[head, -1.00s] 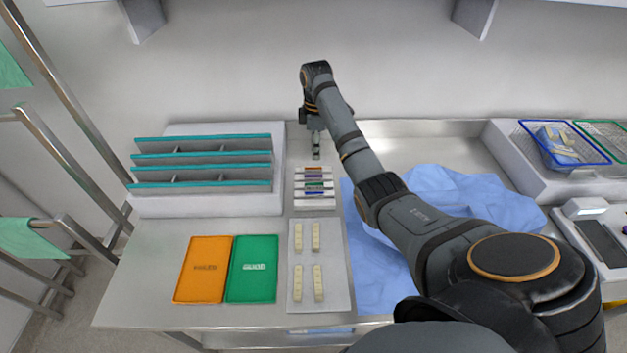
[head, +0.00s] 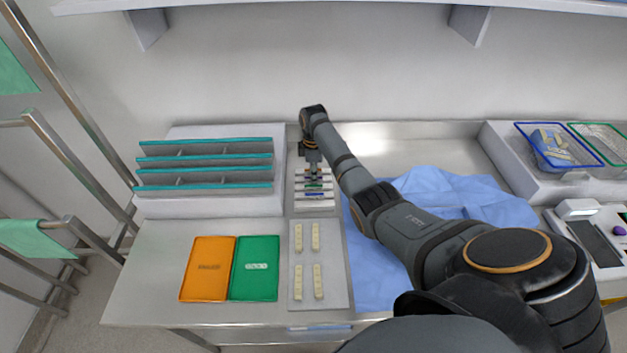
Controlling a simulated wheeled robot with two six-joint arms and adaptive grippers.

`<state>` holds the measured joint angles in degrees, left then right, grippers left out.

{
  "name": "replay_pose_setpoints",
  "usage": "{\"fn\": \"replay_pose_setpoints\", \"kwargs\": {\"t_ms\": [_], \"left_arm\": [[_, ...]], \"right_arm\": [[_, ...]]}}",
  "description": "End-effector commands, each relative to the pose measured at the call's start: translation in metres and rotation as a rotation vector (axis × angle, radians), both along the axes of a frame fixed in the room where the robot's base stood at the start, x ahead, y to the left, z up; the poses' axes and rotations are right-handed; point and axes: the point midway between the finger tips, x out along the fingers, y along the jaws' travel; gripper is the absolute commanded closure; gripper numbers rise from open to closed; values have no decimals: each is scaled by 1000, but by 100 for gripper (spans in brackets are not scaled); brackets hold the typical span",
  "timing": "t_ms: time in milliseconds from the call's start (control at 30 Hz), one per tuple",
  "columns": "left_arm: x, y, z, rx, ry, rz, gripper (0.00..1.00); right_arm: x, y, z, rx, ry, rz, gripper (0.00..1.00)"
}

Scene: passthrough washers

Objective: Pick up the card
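Several small cards with coloured edges stand in a white slotted holder (head: 315,204) at the middle of the table; a green-edged card (head: 316,185) shows among them. My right gripper (head: 313,176) points down over the back part of this holder, at the rear cards. Its fingers are small and dark here, and I cannot tell whether they are open or shut, or whether they touch a card. The rearmost cards are partly hidden by the gripper. My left gripper is not in view.
A grey rack with teal-edged dividers (head: 205,172) stands left of the holder. Orange (head: 207,268) and green (head: 255,267) mats lie in front, beside a tray (head: 333,286) with beige blocks. A blue cloth (head: 465,195) and wire baskets (head: 556,158) are to the right.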

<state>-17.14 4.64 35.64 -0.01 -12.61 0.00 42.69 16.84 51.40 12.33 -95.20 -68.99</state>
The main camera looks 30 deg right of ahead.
Motion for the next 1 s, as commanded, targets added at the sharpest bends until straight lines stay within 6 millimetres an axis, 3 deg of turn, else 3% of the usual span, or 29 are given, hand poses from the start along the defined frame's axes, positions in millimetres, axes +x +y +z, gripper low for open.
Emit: {"fn": "replay_pose_setpoints", "kwargs": {"t_ms": [67,300,767,967,1000], "left_arm": [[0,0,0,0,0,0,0],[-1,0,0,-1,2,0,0],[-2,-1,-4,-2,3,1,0],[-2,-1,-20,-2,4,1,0],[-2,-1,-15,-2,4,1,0]], "right_arm": [[0,0,0,0,0,0,71],[0,0,0,0,0,0,100],[1,0,4,-1,-1,-1,100],[2,-1,30,-2,-7,-1,100],[-4,0,37,-1,-3,-1,100]]}}
